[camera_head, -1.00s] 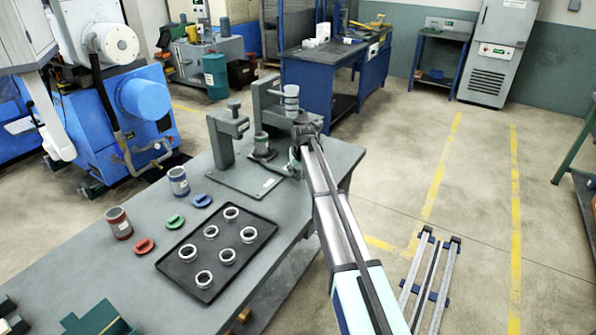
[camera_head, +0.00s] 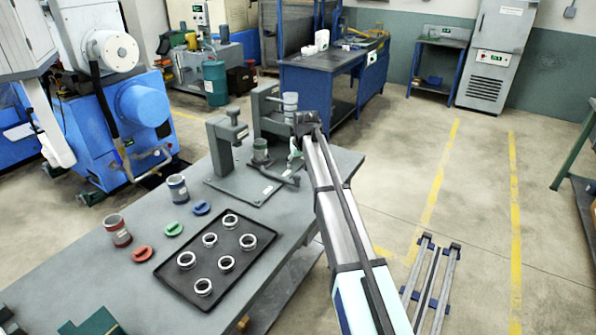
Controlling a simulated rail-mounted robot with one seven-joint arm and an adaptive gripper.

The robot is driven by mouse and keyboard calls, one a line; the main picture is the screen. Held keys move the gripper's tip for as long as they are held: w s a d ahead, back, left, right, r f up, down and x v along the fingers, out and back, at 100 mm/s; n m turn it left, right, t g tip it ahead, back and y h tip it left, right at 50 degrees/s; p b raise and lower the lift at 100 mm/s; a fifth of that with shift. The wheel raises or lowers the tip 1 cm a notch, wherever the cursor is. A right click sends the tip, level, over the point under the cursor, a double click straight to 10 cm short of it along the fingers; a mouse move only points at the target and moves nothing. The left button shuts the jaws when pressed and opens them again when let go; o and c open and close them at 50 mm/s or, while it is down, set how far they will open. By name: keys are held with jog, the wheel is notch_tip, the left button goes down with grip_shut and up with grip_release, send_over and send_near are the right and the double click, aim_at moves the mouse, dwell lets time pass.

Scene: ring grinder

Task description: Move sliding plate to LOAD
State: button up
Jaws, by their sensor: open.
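The grinder fixture's grey base plate (camera_head: 228,187) lies on the bench between a left post (camera_head: 226,145) and a rear post bracket (camera_head: 262,110). A dark grey-green cup (camera_head: 261,150) stands between the posts, where the sliding plate is; the plate's edges are too small to make out. A dark bar (camera_head: 284,178) lies low at the fixture's right front.
A black tray (camera_head: 182,283) with several metal rings stands on the bench in front of the fixture. Red (camera_head: 117,230) and blue (camera_head: 177,188) cups and red, green and blue pieces lie left of it. Floor right of the bench is mostly clear, with a rail frame (camera_head: 430,280).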

jog(key=shift+v, duration=1.1)
